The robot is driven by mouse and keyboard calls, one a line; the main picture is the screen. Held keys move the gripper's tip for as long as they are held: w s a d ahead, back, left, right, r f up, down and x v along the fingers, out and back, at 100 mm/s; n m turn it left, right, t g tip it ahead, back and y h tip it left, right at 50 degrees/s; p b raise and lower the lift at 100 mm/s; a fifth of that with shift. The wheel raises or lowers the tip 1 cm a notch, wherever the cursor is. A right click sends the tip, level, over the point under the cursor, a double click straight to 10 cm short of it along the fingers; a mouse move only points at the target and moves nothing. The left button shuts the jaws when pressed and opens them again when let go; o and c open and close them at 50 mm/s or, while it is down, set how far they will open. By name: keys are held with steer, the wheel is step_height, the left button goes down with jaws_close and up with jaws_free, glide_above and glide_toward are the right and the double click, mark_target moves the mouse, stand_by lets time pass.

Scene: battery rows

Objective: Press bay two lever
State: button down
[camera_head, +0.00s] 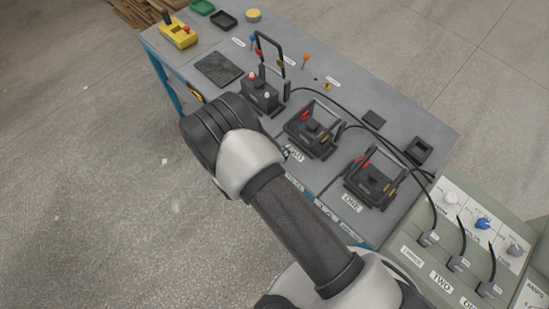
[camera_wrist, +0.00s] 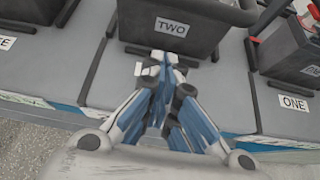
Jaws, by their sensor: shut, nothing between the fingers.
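The bay two battery (camera_head: 312,132) is a dark box with red and yellow terminals, behind a TWO label (camera_head: 294,154). A black bar frame (camera_head: 326,108) stands at its back and sides; I cannot tell for certain which part is the lever. In the wrist view, the dark front face (camera_wrist: 199,37) carries the TWO label (camera_wrist: 171,27). My gripper (camera_wrist: 164,66) is shut and empty, its fingertips just in front of and below that face; contact cannot be told. In the head view, my forearm and wrist hide most of the gripper.
The bay one battery (camera_head: 372,183) stands to the right, its ONE label (camera_wrist: 294,103) showing in the wrist view. The left bay's battery (camera_head: 259,96) has a tall raised bar (camera_head: 270,47). Black cables cross the bench (camera_head: 400,115). A console (camera_head: 465,235) with knobs stands right.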

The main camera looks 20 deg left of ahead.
steer(key=shift+w+d+r+p, duration=0.15)
steer(key=shift+w+r, duration=0.1)
steer(key=shift+r, duration=0.75)
steer(key=shift+w+d+r+p, duration=0.1)
steer(key=shift+w+r+p, duration=0.1)
steer(key=shift+r, duration=0.75)
